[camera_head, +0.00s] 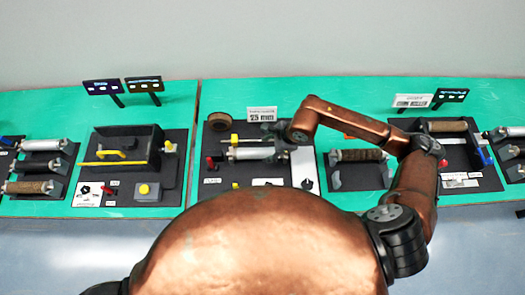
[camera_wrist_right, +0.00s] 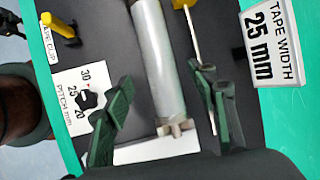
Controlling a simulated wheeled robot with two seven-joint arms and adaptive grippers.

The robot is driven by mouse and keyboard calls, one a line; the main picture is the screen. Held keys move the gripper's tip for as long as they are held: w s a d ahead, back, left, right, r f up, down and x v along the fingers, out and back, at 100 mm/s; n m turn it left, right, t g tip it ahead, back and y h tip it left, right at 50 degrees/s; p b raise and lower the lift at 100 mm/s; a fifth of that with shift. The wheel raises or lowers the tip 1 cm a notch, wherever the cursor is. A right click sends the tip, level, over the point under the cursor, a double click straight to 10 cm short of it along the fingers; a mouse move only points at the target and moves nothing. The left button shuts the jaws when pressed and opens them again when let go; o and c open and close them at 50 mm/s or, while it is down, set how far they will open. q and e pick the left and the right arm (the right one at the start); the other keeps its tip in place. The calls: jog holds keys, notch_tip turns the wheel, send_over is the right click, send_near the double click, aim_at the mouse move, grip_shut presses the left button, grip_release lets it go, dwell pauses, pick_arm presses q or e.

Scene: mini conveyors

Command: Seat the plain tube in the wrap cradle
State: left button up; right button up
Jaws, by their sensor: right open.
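A plain silver-grey tube (camera_head: 250,152) lies on the dark centre station below the "25 mm" sign, where the wrap cradle seems to be. Its supports are too small or hidden to tell whether it is fully seated. In the right wrist view the tube (camera_wrist_right: 160,55) runs lengthwise, with a star-shaped grey end piece (camera_wrist_right: 175,129) nearest me. My right gripper (camera_head: 277,142) is over the tube's right end. Its green fingers (camera_wrist_right: 160,82) are open, one on each side of the tube, with gaps visible. My left gripper is out of view.
A brown tape roll (camera_head: 219,121) stands behind the tube. Wrapped tubes (camera_head: 358,155) lie at right.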

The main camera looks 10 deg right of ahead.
jog(key=v, duration=0.5)
jog(key=shift+r, duration=0.2)
jog(key=shift+s, duration=0.1)
